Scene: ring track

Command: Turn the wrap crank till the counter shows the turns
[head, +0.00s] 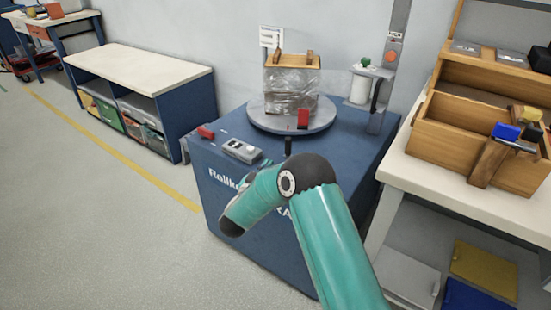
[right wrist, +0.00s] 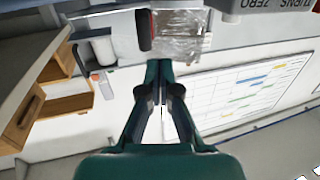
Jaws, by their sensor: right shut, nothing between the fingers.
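The blue wrapping machine (head: 345,185) stands ahead, its turntable (head: 262,121) carrying a film-wrapped wooden crate (head: 291,88), which also shows in the right wrist view (right wrist: 182,38). A grey counter box (head: 241,150) sits on the machine's top left; its digits are too small to read. In the right wrist view its panel (right wrist: 275,5) shows lettering "TURNS ZERO". A dark upright knob (head: 288,146), which looks like the crank handle, stands before the turntable. My right gripper (right wrist: 162,98) is shut and empty, apart from the crate; my arm hides it in the head view. My left gripper is out of view.
A red piece (head: 303,118) stands at the turntable's edge; a red switch (head: 206,132) is left of the counter. A bench (head: 450,190) with wooden bins flanks the machine on the right.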

